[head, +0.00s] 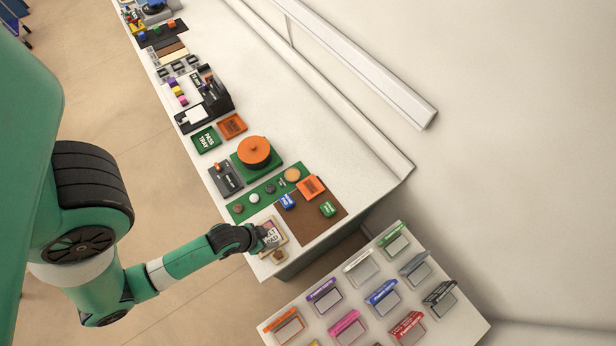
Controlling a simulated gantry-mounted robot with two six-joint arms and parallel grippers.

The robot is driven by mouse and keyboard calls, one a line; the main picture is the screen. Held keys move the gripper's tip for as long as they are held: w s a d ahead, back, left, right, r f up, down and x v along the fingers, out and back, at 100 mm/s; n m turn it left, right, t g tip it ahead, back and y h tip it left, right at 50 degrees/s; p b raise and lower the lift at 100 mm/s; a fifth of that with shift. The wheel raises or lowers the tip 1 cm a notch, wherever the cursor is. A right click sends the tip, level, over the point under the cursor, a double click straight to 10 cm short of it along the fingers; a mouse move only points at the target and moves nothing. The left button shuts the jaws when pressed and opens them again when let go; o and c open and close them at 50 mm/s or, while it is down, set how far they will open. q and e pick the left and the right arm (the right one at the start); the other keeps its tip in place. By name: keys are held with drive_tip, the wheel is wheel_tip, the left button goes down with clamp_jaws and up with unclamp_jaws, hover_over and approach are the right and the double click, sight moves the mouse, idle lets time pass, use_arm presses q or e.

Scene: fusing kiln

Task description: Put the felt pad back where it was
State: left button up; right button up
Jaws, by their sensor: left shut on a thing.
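My left gripper (266,238) reaches in from the left, over the near end of the long bench. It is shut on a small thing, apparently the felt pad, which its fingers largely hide. Just under and beside the fingers is a pale, tan-edged square with dark lettering (274,228), which seems to read "FELT PAD". A small brown piece (278,257) shows at its lower edge; I cannot tell whether it touches the gripper. My right gripper is not in view.
A green strip (246,209) with several round pieces lies close by. Beside it is a brown mat (312,225) with blue, green and orange items. An orange round thing (254,151) stands farther up. A lower white table (462,330) holds several coloured stands. The bench's right side is clear.

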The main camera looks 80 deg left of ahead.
use_arm(q)
drive_tip(key=w+a+f+b, duration=0.1)
drive_tip(key=w+f, duration=0.1)
drive_tip(key=w, duration=0.1)
drive_tip(key=w+a+f+b, duration=0.1)
drive_tip(key=w+f, duration=0.2)
drive_tip(key=w, duration=0.1)
drive_tip(key=w+a+f+b, duration=0.1)
drive_tip(key=w+a+f, duration=0.1)
drive_tip(key=w+f, duration=0.1)
drive_tip(key=shift+w+a+f, duration=0.1)
drive_tip(key=shift+w+f, duration=0.05)
drive_tip(key=shift+w, duration=0.25)
drive_tip(key=shift+w+a+f, duration=0.15)
drive_tip(key=shift+w+f, duration=0.25)
drive_tip(key=shift+f, duration=0.05)
drive_tip(key=shift+w+f+b, duration=0.1)
drive_tip(key=shift+f+b, duration=0.5)
drive_tip(key=shift+f, duration=0.95)
drive_tip(key=o, duration=0.9)
drive_tip(key=shift+f, duration=0.2)
drive_tip(key=o, duration=0.4)
drive_tip(key=shift+r, duration=0.1)
